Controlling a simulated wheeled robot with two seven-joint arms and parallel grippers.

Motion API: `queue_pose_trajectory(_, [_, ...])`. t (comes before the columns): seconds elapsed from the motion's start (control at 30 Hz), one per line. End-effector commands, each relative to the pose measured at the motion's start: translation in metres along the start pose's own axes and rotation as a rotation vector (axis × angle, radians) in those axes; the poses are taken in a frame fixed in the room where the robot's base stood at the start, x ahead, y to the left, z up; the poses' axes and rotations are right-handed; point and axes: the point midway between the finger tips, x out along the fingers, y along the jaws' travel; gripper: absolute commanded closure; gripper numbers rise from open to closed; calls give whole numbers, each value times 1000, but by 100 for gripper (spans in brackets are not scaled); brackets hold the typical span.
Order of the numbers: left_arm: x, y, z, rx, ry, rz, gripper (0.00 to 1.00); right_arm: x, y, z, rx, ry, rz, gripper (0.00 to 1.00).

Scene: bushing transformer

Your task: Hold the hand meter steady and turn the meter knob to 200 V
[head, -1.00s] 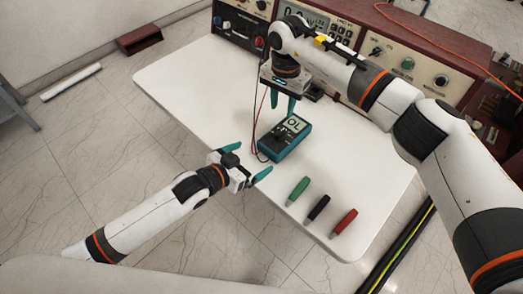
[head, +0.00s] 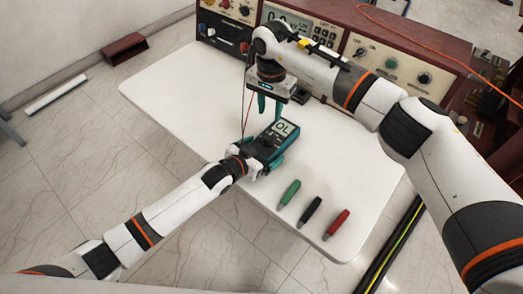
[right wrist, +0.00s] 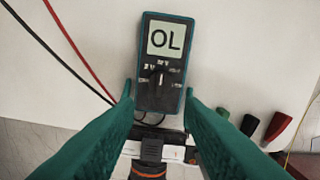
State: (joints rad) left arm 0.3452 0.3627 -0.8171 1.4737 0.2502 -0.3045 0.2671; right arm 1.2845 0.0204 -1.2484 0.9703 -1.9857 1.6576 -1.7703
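The hand meter (head: 272,140) is a teal and black box lying on the white table, its screen reading "OL". In the right wrist view the meter (right wrist: 163,62) shows a dark knob (right wrist: 159,76) with its pointer near upright; the markings are too small to read. My left gripper (head: 260,154) is at the meter's near end, its teal fingers apart on either side; whether they touch it is unclear. My right gripper (head: 270,108) points down above the table by the meter's far end, open and empty. Its fingers (right wrist: 160,100) frame the meter's lower part in the wrist view.
Green (head: 290,193), black (head: 310,211) and red (head: 336,224) probe-like pieces lie right of the meter. Red and black leads run beside the meter. Instrument panels (head: 385,65) stand along the back edge. The left part of the white table (head: 170,90) is clear.

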Motion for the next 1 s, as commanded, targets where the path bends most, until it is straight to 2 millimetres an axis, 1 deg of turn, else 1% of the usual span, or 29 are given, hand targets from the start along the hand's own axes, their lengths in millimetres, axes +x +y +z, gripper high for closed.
queue_pose_trajectory(0.03, [0, 0, 0, 0, 0, 0, 7, 0, 0, 0, 0, 0, 0, 64])
queue_pose_trajectory(0.27, [0, 0, 0, 0, 1, 0, 44, 0, 0, 0, 0, 0, 0, 64])
queue_pose_trajectory(0.3, [0, 0, 0, 0, 1, 0, 51, 0, 0, 0, 0, 0, 0, 64])
queue_pose_trajectory(0.33, [0, 0, 0, 0, 1, 0, 56, 0, 0, 0, 0, 0, 0, 64])
queue_pose_trajectory(0.37, [0, 0, 0, 0, 1, 0, 58, 0, 0, 0, 0, 0, 0, 65])
queue_pose_trajectory(0.43, [0, 0, 0, 0, 1, 0, 58, -3, 0, 0, 11, -2, 1, 66])
queue_pose_trajectory(0.6, [0, 0, -1, 0, 1, 0, 58, -21, 0, 1, 112, -2, 0, 66])
queue_pose_trajectory(0.7, [0, 0, -1, 0, 1, 0, 58, -21, 0, 0, 138, 0, -1, 66])
queue_pose_trajectory(0.77, [0, 0, -1, 0, 1, 0, 58, -16, 0, 0, 139, 2, -2, 66])
queue_pose_trajectory(0.87, [0, 0, -1, 0, 1, 0, 58, -3, 0, -1, 139, 3, -3, 66])
queue_pose_trajectory(1.0, [0, 0, -1, 0, 1, 0, 58, 25, 0, -1, 138, 4, -3, 66])
